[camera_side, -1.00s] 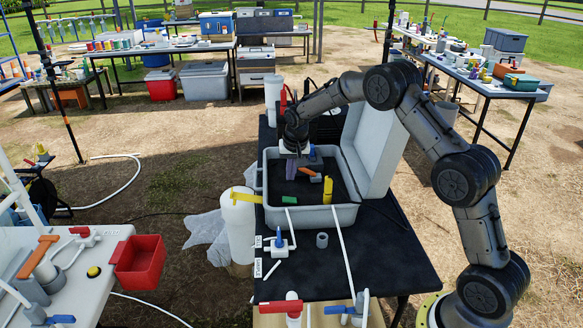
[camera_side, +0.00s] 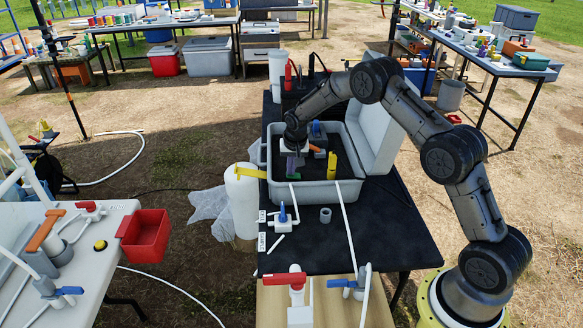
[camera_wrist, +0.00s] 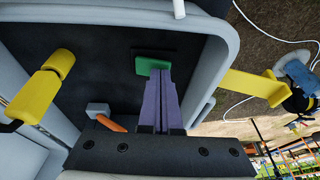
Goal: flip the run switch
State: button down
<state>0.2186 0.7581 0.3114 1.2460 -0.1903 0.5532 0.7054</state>
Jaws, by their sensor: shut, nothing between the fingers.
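My gripper (camera_side: 291,166) is inside the open grey case (camera_side: 316,191), pointing down. Its purple fingers are together with nothing between them. In the wrist view, the fingertips (camera_wrist: 155,74) are at the near edge of a flat green piece (camera_wrist: 151,63) on the dark panel, overlapping it; I cannot tell whether they touch. An orange lever on a grey block (camera_wrist: 98,108) and a yellow upright part (camera_wrist: 45,85) are nearby. In the side view, the yellow part (camera_side: 331,166) stands right of the fingers. No label shows which part is the run switch.
The case's raised lid (camera_side: 374,130) stands to the right. A white cylinder with a yellow strap (camera_side: 242,205) is left of the case. Hoses, a blue-handled valve (camera_side: 283,214) and a grey ring (camera_side: 325,215) are in front. Black table top (camera_side: 375,235) is clear at right front.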

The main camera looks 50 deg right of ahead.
jog(key=shift+w+a+f+g+h, duration=0.2)
jog(key=shift+a+f+g+h, duration=0.1)
jog(key=shift+f, duration=0.1)
jog(key=shift+s+d, duration=0.1)
jog(key=shift+s, duration=0.1)
jog(key=shift+s+d, duration=0.55)
jog(key=shift+d, duration=0.05)
jog(key=shift+r, duration=0.45)
jog(key=w+v, duration=0.1)
jog(key=v, duration=1.2)
jog(key=shift+r, duration=0.25)
jog(key=shift+w, duration=0.1)
